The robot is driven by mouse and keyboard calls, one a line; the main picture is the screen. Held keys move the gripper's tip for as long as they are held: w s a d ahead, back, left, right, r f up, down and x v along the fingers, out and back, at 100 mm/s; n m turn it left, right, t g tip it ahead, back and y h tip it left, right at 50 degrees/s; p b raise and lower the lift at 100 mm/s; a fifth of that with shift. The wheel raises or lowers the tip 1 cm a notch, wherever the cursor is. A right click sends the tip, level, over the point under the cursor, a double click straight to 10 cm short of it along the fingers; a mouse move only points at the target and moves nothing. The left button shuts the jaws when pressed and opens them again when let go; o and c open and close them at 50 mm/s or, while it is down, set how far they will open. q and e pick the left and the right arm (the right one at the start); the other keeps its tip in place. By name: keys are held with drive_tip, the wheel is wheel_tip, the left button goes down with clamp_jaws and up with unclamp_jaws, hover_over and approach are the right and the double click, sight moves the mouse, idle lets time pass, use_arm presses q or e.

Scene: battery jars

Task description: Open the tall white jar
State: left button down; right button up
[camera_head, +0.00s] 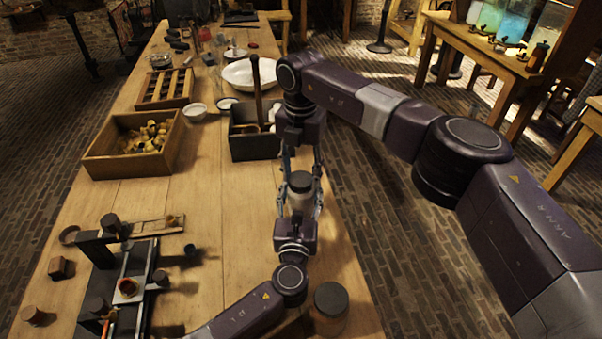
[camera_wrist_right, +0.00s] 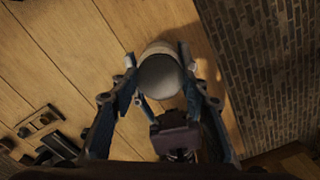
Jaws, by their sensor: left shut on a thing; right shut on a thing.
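The tall white jar (camera_head: 300,203) stands upright near the right edge of the long wooden table, with a grey lid (camera_head: 300,182) on top. My right gripper (camera_head: 302,174) reaches it from the far side and is shut on the lid. My left gripper (camera_head: 298,209) comes from the near side and is shut on the jar's body. In the right wrist view the round grey lid (camera_wrist_right: 160,76) sits between the fingers of my right gripper (camera_wrist_right: 162,80), and some pale jar wall (camera_wrist_right: 158,47) shows beyond it. The finger contacts are partly hidden.
Another jar with a dark lid (camera_head: 331,298) stands at the table's near right. A black box (camera_head: 252,147) with a wooden handle stands behind the white jar. A wooden crate of yellowish pieces (camera_head: 100,162) and a dark rack (camera_head: 112,277) are at left. Bare tabletop lies between.

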drive_tip(key=n, duration=1.4)
drive_tip(key=shift+n, duration=0.4)
drive_tip(key=n, duration=0.3)
drive_tip(key=shift+r+n, duration=0.1)
drive_tip(key=shift+n, duration=0.3)
drive_tip(key=n, duration=0.3)
drive_tip(key=shift+n, duration=0.4)
drive_tip(key=n, duration=1)
drive_tip(key=shift+n, duration=0.4)
drive_tip(key=n, duration=0.4)
drive_tip(key=shift+n, duration=0.4)
